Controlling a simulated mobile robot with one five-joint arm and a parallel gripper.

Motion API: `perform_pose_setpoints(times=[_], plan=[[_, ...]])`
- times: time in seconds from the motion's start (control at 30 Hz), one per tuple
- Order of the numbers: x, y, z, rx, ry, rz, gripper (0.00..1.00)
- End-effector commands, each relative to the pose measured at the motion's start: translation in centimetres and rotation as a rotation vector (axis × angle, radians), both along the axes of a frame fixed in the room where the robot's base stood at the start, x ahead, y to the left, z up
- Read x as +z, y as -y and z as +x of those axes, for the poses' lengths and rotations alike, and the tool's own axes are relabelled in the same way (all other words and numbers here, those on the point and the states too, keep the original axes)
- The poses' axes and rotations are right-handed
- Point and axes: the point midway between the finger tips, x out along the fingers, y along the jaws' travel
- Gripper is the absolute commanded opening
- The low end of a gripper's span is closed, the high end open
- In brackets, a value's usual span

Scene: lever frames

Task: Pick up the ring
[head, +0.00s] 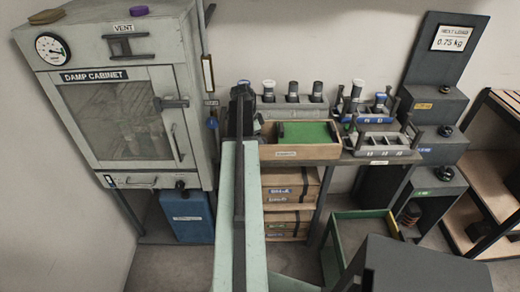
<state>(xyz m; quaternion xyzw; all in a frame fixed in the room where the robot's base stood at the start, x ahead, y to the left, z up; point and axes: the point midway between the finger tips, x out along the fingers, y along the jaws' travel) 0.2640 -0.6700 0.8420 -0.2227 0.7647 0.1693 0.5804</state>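I cannot make out a ring for certain in the head view. Small dark round pieces sit on the grey stepped stand at the right, one on the upper step (445,89), one on the middle step (445,131) and one on the lower step (444,173); they are too small to tell whether any is a ring. My pale green arm reaches up the middle of the view. Its dark far end, with my gripper (243,92), is near the back wall, left of the wooden tray. The fingers are not clear, and the arm hides what is behind it.
A damp cabinet (125,120) with its door shut stands left, a blue bin (188,215) beneath. A wooden tray with a green floor (305,132) and grey racks (380,146) line the bench. A green-edged open frame (335,258) and dark box (425,268) stand front right.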

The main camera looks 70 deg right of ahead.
Motion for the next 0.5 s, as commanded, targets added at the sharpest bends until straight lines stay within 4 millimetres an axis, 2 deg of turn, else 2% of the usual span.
perform_pose_setpoints(times=[0.1,0.17,0.37,0.4,0.5], plan=[[0.22,-0.01,-0.06,-0.001,0.0,0.0,0.79],[0.22,-0.01,-0.07,-0.001,0.0,0.0,0.65],[0.23,-0.01,-0.06,-0.001,0.0,0.0,0.09],[0.23,-0.01,-0.06,-0.001,0.0,0.0,0.04],[0.23,-0.01,-0.06,-0.001,0.0,0.0,0.04]])
